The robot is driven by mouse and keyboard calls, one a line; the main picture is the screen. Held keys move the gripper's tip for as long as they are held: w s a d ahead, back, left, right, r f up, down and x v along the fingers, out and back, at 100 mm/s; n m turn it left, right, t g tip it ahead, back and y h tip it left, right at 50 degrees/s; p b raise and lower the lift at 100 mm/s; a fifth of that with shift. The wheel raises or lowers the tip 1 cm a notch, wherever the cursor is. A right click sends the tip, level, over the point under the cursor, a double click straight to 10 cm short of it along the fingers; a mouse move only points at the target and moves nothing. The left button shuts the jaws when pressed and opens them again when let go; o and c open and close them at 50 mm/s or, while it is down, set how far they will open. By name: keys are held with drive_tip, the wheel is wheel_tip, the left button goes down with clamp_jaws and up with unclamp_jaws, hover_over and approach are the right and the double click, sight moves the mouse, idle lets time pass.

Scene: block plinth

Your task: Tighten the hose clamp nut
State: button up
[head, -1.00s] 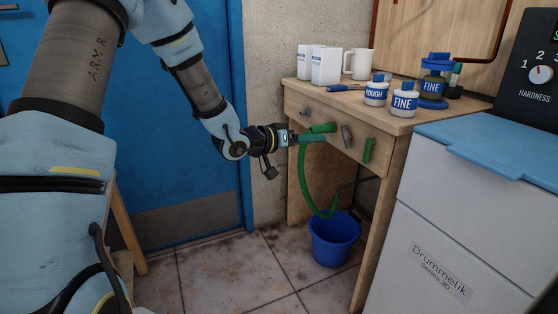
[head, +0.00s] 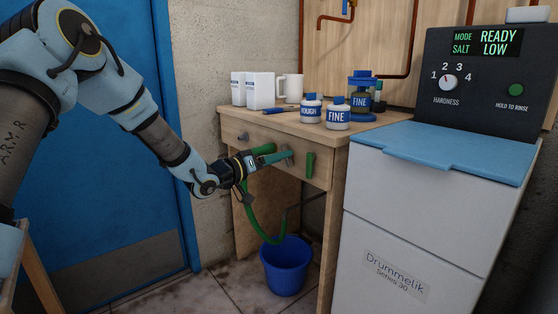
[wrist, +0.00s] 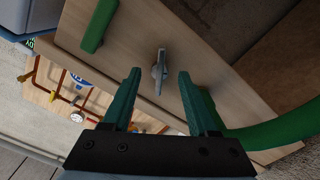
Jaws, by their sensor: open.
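A flat grey metal piece (head: 288,157), which looks like the wing of the clamp nut, stands out from the wooden drawer front. In the wrist view this grey piece (wrist: 160,70) shows nearly edge-on between the fingertips, with a gap on each side. My gripper (head: 280,157) is open, with teal fingers pointing at the drawer front; both fingers of my gripper (wrist: 159,78) are clear in the wrist view. A green hose (head: 254,215) hangs down beside my gripper. The hose (wrist: 270,133) passes right of the fingers in the wrist view. I cannot make out a separate clamp band.
A green handle (head: 310,163) sticks out right of the grey piece. A blue bucket (head: 286,268) stands on the floor below. Bottles and a mug (head: 290,88) stand on the bench top (head: 265,118). A white machine (head: 420,200) stands close on the right.

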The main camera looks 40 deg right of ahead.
drive_tip(key=shift+d, duration=0.35)
drive_tip(key=shift+c, duration=0.3)
clamp_jaws()
